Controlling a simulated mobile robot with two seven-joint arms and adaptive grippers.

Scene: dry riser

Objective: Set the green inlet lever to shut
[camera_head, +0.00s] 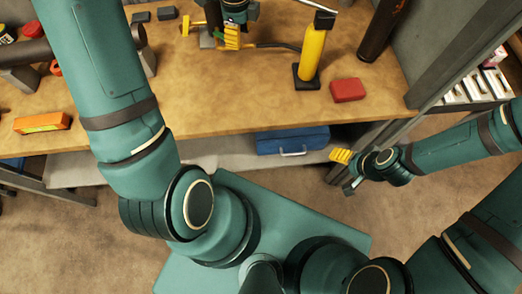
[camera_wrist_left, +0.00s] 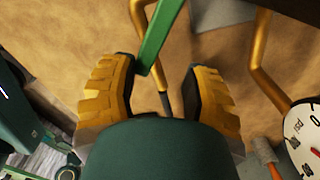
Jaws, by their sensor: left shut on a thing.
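The green inlet lever (camera_wrist_left: 160,35) shows in the left wrist view as a flat green bar. It comes down from the top edge, and its lower end lies between the fingers, against the left-hand one. In the head view the left gripper (camera_head: 211,32) is over the far part of the workbench, and the arm and wrist hide the lever there. My right gripper (camera_head: 345,170) is off the bench's front edge at the right, away from the lever; its finger gap is unclear.
A yellow cylinder (camera_head: 313,52) on a black base and a red block (camera_head: 348,90) stand on the workbench (camera_head: 230,105). An orange box (camera_head: 41,122) lies at left. A blue case (camera_head: 292,141) is below. Copper pipes (camera_wrist_left: 262,70) and a dial gauge (camera_wrist_left: 303,132) flank the left gripper.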

